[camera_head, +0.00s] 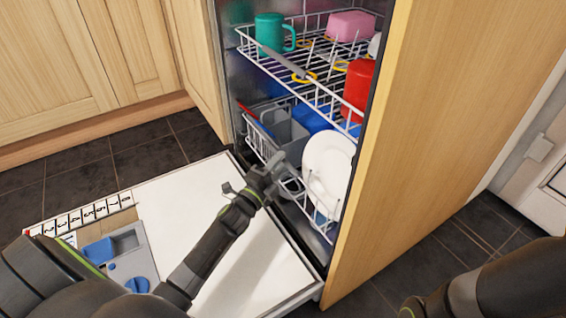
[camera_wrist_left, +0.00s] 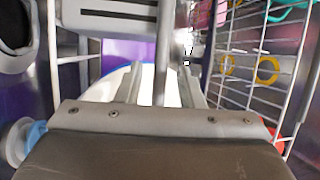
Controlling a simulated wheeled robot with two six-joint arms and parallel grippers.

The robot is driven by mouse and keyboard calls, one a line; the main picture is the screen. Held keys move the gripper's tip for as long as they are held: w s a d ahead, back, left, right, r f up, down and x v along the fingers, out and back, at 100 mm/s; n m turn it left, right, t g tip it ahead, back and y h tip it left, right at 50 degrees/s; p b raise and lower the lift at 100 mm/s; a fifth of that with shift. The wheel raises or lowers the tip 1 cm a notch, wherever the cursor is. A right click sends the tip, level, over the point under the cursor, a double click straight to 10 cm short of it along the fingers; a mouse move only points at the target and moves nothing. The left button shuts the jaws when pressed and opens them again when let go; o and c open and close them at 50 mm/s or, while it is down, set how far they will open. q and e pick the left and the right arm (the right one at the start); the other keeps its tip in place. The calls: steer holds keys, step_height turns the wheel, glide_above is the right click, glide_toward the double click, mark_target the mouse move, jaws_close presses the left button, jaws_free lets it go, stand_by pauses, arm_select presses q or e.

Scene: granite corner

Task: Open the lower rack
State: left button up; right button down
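The lower rack (camera_head: 257,148) is a white wire basket inside the open dishwasher, holding a white plate (camera_head: 328,168), a grey cutlery basket (camera_head: 285,132) and blue items. My left gripper (camera_head: 274,172) reaches over the lowered door to the rack's front edge. In the left wrist view, the fingers of the left gripper (camera_wrist_left: 162,88) stand apart, with a grey bar (camera_wrist_left: 161,60) running between them and gaps beside it. I cannot tell whether a finger touches the bar. My right arm shows at the lower right of the head view; its gripper is out of frame.
The white door (camera_head: 180,190) lies lowered in front of the rack. The upper rack (camera_head: 300,75) holds a green mug (camera_head: 272,33), a pink container (camera_head: 350,26) and a red item (camera_head: 359,86). A wooden panel (camera_head: 440,90) stands close on the right.

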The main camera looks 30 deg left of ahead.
arm_select(q)
steer(key=shift+x, duration=1)
jaws_close()
